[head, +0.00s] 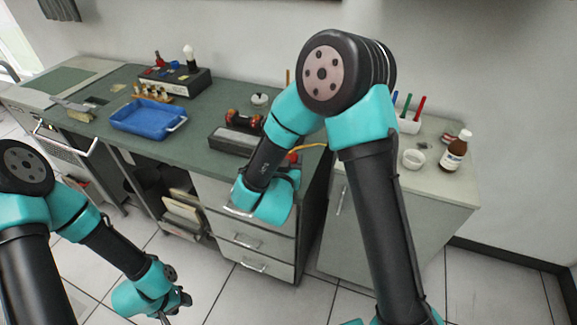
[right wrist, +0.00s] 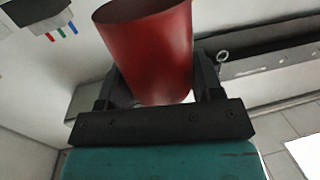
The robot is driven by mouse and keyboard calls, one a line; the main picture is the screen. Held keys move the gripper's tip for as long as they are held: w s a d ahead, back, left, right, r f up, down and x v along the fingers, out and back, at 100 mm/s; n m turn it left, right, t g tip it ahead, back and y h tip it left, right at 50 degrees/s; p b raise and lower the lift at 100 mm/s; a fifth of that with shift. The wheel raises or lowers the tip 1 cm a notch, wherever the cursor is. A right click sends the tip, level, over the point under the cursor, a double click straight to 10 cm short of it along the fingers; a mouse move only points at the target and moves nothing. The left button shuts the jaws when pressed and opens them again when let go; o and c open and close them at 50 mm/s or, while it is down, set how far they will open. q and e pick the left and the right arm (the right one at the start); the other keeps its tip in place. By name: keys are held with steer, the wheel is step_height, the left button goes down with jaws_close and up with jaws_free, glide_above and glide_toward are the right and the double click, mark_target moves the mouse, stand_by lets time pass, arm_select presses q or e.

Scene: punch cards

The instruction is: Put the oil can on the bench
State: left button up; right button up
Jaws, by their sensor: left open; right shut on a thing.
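The oil can shows in the right wrist view as a red cylindrical body (right wrist: 148,45) between the two dark fingers of my right gripper (right wrist: 158,75), which is shut on it. In the head view only a small red part (head: 293,157) and a thin yellow spout (head: 312,147) show beside my right wrist; the rest is hidden by my arm. The can is in front of the right end of the green-topped bench (head: 207,108), over the drawers. Whether it touches anything is hidden. My left gripper (head: 180,300) is open and empty, low over the floor at bottom left.
On the bench stand a blue tray (head: 148,117), a grey box (head: 235,140), a red-and-black item (head: 243,120), a small white object (head: 259,99) and a black case (head: 180,80). A side cabinet holds a brown bottle (head: 454,152) and a white bowl (head: 413,159).

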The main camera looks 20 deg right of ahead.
steer(key=shift+w, duration=0.1)
steer(key=shift+w+d, duration=0.1)
steer(key=shift+w, duration=0.2)
steer(key=shift+w+d+f, duration=0.1)
steer(key=shift+w+f, duration=0.1)
steer(key=shift+f, duration=1.55)
steer(key=shift+f, duration=0.15)
steer(key=o, duration=1.3)
steer(key=shift+s, duration=0.1)
steer(key=v, duration=1.2)
